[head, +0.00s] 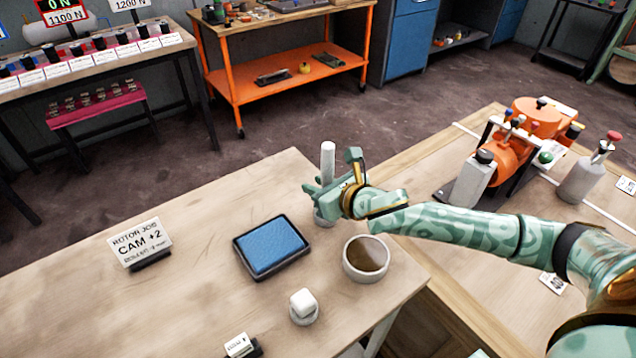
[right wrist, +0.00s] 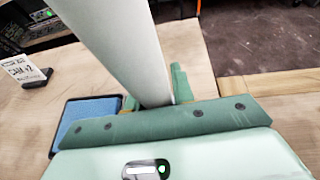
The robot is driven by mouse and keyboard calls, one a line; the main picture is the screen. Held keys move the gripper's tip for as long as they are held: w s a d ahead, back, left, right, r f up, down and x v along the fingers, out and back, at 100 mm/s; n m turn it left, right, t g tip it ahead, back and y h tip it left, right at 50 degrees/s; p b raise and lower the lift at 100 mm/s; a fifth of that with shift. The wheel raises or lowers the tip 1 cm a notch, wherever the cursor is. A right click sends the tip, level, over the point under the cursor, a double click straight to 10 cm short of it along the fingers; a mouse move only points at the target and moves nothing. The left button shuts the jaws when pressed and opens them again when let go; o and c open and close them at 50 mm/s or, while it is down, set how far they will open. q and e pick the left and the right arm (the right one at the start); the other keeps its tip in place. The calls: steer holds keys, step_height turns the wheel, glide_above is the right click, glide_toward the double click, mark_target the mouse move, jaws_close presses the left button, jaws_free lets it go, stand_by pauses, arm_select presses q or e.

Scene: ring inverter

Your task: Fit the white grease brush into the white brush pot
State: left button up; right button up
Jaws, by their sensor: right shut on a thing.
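My right gripper (head: 334,188) is shut around the white grease brush (head: 328,160), whose thick round handle stands nearly upright above the fingers. In the right wrist view the white handle (right wrist: 120,45) rises between the green fingers (right wrist: 155,92). A pale grey round part (head: 322,219) shows just below the gripper; I cannot tell whether it is the brush's lower end or a separate base. The white brush pot (head: 350,268) looks like the round off-white open vessel with a brown inside, right of and nearer than the gripper. The brush is apart from it. My left gripper is not in view.
A blue pad in a black tray (head: 236,254) lies left of the pot. A small white block on a round base (head: 303,308) stands in front. A job sign (head: 140,243) stands at the left. Orange machinery (head: 500,155) is on the right bench. The bench's back left is clear.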

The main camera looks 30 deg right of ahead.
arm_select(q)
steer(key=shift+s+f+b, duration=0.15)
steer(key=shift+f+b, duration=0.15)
arm_select(e)
steer(key=shift+f, duration=0.75)
steer(key=o, duration=1.1)
steer(key=shift+c, duration=0.2)
steer(key=p+v, duration=0.5)
steer(key=v, duration=1)
steer(key=shift+s+r+p, duration=0.15)
steer(key=shift+s+p, duration=0.1)
steer(key=shift+p, duration=0.05)
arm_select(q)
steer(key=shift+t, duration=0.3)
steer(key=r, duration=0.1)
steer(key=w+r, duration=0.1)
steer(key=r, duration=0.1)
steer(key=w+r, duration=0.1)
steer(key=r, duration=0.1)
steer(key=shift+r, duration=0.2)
arm_select(e)
steer(key=shift+s+d+r, duration=0.1)
steer(key=shift+s, duration=0.25)
